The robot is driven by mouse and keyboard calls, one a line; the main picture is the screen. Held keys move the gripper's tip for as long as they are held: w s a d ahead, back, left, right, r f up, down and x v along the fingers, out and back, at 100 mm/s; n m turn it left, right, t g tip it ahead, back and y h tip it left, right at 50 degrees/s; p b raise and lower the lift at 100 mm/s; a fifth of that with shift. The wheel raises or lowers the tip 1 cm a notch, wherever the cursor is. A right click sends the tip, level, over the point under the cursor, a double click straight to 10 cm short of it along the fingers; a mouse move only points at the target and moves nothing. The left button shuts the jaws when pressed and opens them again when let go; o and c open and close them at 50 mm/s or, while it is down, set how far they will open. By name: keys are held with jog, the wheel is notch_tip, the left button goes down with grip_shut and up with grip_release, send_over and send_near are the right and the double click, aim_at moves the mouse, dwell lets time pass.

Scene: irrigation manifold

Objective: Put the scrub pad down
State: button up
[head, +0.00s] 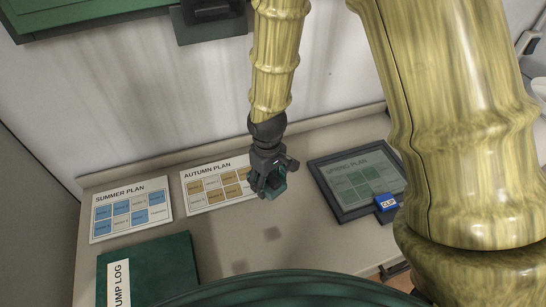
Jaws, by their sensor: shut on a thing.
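My gripper (267,188) hangs above the counter, in front of the right end of the autumn plan card. It is shut on a dark green block, the scrub pad (277,190), which shows between and beside the fingers. The pad is held above the counter (225,225), and dark shadow patches lie on the surface below it. Part of the pad is hidden by the fingers.
The summer plan (131,209) and autumn plan (212,185) cards lie on the left. A dark-framed spring plan (358,180) lies at right with a blue clip (387,203). A green pump log (150,272) is front left. The counter's middle is clear.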

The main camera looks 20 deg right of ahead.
jog(key=w+d+p, duration=0.1)
jog(key=w, duration=0.3)
jog(key=w+d+f+p, duration=0.1)
jog(key=w+d, duration=0.1)
jog(key=w, duration=0.2)
jog(key=w+d+p, duration=0.1)
jog(key=w+d, duration=0.1)
jog(key=w, duration=0.2)
jog(key=shift+w+d+f, duration=0.15)
jog(key=shift+w+d, duration=0.05)
jog(key=shift+f+p, duration=0.7)
jog(key=shift+f, duration=1.05)
jog(key=shift+f, duration=0.15)
jog(key=o, duration=1.3)
jog(key=shift+r+b, duration=1.45)
jog(key=shift+r, duration=4.7)
